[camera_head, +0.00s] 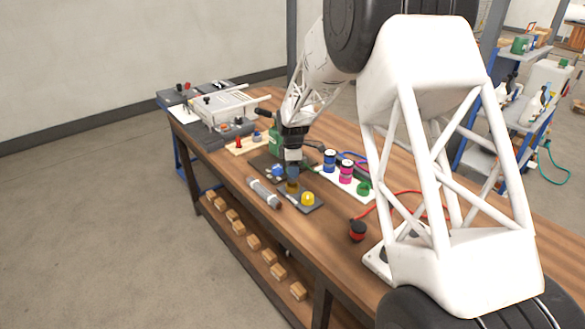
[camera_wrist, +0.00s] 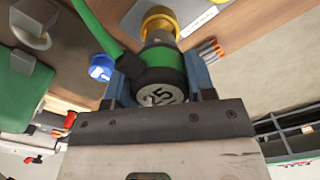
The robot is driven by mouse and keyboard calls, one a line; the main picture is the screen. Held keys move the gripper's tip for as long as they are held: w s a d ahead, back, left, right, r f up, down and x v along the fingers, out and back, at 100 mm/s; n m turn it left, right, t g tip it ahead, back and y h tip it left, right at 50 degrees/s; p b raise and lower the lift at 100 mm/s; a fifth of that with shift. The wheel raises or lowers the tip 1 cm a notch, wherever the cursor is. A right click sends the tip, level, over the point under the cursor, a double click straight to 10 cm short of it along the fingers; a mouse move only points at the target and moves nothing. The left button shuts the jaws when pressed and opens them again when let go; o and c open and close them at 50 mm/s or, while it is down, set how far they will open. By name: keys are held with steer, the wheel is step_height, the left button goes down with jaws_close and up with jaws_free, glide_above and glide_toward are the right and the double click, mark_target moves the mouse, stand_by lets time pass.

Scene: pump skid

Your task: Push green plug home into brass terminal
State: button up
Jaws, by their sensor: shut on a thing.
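My gripper (camera_wrist: 157,82) is shut on the green plug (camera_wrist: 160,58), its blue-grey fingers on both sides of the plug. The plug has a black collar and a round end marked 25, and a green cable (camera_wrist: 97,28) shows beside it. The plug's grey front points at the brass terminal (camera_wrist: 160,17) and meets its ring in this view; how deep it sits I cannot tell.
A blue knob (camera_head: 278,171) and a yellow knob (camera_head: 308,199) flank the terminal. A grey cylinder (camera_head: 264,192) lies in front. A white board with blue, pink (camera_head: 346,172) and green connectors is to the right, with a red-and-black connector (camera_head: 358,230) nearer. A green box (camera_wrist: 22,90) stands close by.

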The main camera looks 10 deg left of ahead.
steer(key=shift+f, duration=1.7)
stand_by(1.1)
steer(key=o, duration=1.2)
steer(key=shift+r, duration=3.95)
